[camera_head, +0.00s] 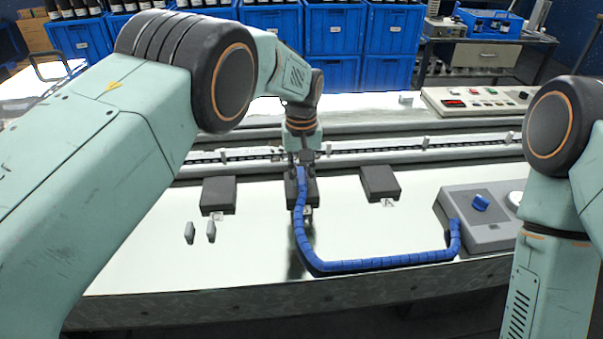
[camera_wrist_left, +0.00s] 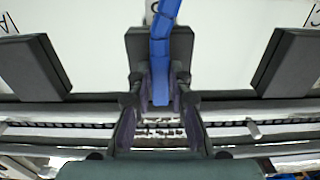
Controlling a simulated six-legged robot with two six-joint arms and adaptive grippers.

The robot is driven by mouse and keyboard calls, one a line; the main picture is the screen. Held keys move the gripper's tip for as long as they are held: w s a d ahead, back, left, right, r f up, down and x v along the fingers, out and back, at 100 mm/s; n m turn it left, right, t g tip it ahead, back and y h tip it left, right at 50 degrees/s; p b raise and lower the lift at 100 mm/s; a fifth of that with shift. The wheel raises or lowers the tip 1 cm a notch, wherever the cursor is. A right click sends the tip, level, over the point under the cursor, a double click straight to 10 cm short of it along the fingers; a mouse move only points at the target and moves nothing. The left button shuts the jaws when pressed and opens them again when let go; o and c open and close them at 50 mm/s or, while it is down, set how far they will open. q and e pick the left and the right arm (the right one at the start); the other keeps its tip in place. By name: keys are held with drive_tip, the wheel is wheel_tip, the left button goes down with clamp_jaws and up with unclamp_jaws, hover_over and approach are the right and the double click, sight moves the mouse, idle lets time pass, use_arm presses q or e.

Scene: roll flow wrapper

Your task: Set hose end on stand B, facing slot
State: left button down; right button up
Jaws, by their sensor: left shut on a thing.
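The blue segmented hose (camera_head: 360,265) runs from the grey box at right along the table's front, then bends up to the middle stand. My left gripper (camera_head: 301,172) is shut on the hose end, which also shows between the fingers in the left wrist view (camera_wrist_left: 160,88). The hose end is over the middle dark stand (camera_head: 313,190); I cannot tell whether it touches it. This stand's label is mostly hidden by the hose. Dark stands stand to its left (camera_head: 218,194) and right (camera_head: 380,182). My right gripper is not in view.
The grey box (camera_head: 475,235) with a blue knob stands at the table's right. Two small grey upright pieces (camera_head: 200,232) stand at front left. A conveyor rail (camera_head: 430,148) runs behind the stands. A control panel (camera_head: 480,103) and blue crates (camera_head: 333,30) are farther back.

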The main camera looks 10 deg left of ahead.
use_arm(q)
drive_tip(key=shift+f, duration=0.3)
drive_tip(key=c, duration=1.2)
unclamp_jaws()
drive_tip(key=shift+o, duration=0.2)
wheel_tip(320, 180, up, 12)
